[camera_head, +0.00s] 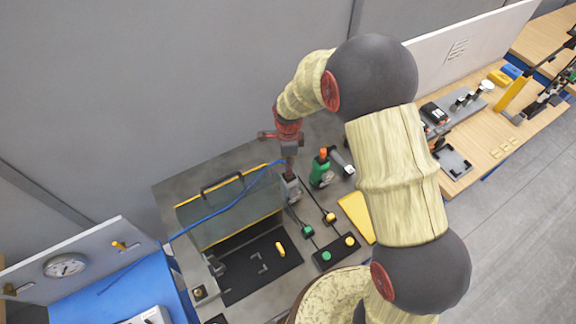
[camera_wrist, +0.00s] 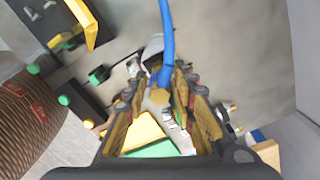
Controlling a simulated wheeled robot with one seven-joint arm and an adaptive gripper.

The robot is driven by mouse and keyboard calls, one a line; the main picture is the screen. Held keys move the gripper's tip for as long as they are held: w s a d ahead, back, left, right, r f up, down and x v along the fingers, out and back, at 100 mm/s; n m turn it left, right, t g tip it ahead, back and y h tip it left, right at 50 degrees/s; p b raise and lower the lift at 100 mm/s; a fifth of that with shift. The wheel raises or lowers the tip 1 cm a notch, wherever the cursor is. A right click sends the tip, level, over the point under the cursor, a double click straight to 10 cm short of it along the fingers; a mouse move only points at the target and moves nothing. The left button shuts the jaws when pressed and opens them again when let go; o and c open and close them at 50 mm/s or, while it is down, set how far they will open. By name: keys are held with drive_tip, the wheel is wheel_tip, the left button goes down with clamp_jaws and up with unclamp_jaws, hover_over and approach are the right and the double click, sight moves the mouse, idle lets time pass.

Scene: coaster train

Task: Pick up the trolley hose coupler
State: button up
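The hose coupler (camera_wrist: 160,96) shows in the wrist view as a small brass-coloured fitting at the end of a blue hose (camera_wrist: 166,45). The hose (camera_head: 222,208) also shows in the head view, running up from the lower left to my gripper. My gripper (camera_head: 289,170) points down over the grey bench, just above a small grey block (camera_head: 291,190). In the wrist view my gripper (camera_wrist: 162,85) has its fingers apart on either side of the coupler. Contact with the coupler cannot be made out. In the head view the coupler is too small to tell.
A green bottle (camera_head: 320,170) stands close to the right of my gripper. A clear cover with a black handle (camera_head: 222,182) is to the left. Control boxes with green and yellow buttons (camera_head: 336,251) and a yellow plate (camera_head: 357,216) lie in front. A wall is behind.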

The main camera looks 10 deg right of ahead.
clamp_jaws()
idle(0.4)
